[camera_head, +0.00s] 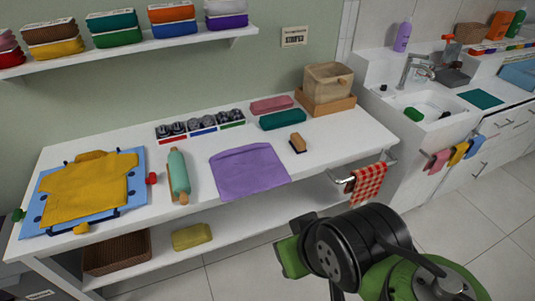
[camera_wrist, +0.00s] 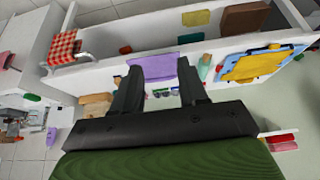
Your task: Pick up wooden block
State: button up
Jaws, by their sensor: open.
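A small brown wooden block (camera_head: 298,143) with a dark lower edge lies on the white worktop, right of the purple cloth (camera_head: 248,171) and in front of the teal folded cloth. My gripper (camera_wrist: 158,80) shows in the wrist view with its two black fingers spread apart and nothing between them. It is well away from the worktop, which lies beyond the fingers. The purple cloth also shows there (camera_wrist: 154,66), past the fingertips. I cannot make out the block clearly in the wrist view. In the head view my arm is at the lower right, and its fingers are not visible.
A rolling pin (camera_head: 178,174) and a yellow shirt (camera_head: 90,192) on a blue board lie to the left. A beige basket (camera_head: 327,82) stands behind the block. A checked towel (camera_head: 366,184) hangs at the worktop's right end. Floor in front is clear.

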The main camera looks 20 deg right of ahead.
aim_at(299, 145)
jog(key=i+l+u, duration=0.25)
jog(key=u, duration=0.15)
jog(key=i+l+u, duration=0.15)
jog(key=l+u, duration=0.3)
jog(key=i+l+u, duration=0.1)
jog(key=l+u, duration=0.3)
jog(key=l, duration=0.15)
jog(key=l+u, duration=0.85)
jog(key=l, duration=0.15)
